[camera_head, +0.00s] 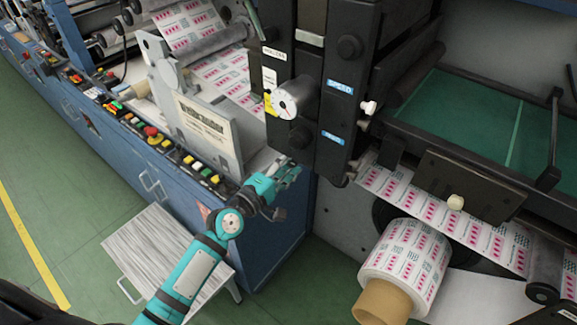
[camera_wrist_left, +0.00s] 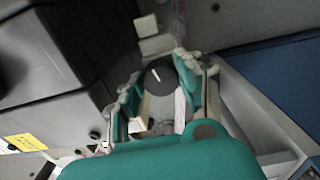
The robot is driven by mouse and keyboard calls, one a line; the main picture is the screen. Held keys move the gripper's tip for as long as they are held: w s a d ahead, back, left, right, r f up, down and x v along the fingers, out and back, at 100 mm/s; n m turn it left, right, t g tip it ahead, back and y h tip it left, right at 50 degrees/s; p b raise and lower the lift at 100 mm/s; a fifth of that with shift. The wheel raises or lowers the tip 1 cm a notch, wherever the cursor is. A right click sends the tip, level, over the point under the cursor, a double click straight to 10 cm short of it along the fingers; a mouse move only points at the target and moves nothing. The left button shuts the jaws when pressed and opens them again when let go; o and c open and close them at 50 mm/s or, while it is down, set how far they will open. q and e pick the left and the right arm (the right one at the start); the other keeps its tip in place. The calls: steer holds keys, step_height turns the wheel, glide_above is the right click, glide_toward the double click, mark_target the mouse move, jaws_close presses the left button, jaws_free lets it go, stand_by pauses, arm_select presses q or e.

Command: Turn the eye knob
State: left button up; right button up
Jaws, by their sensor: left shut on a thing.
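In the left wrist view a dark round knob (camera_wrist_left: 161,78) with a white line on its face sits between the teal fingers of my left gripper (camera_wrist_left: 157,85). I take it to be the eye knob. The fingers are shut on its sides. In the head view my left gripper (camera_head: 288,174) is at the edge of the blue cabinet, below the black panel. The knob is hidden there by the gripper. My right gripper is not in view.
A black panel (camera_head: 330,110) with a silver dial (camera_head: 296,95) and black knobs stands above the gripper. A button console (camera_head: 165,140) runs along the blue cabinet. A printed label roll (camera_head: 405,262) is at lower right. A grey step (camera_head: 155,245) stands on the floor.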

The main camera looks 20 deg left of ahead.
arm_select(q)
steer(key=m, duration=0.5)
steer(key=shift+f+m, duration=0.15)
steer(key=shift+m, duration=0.15)
stand_by(0.4)
steer(key=o, duration=1.1)
steer(key=shift+o, duration=0.2)
steer(key=v, duration=1.2)
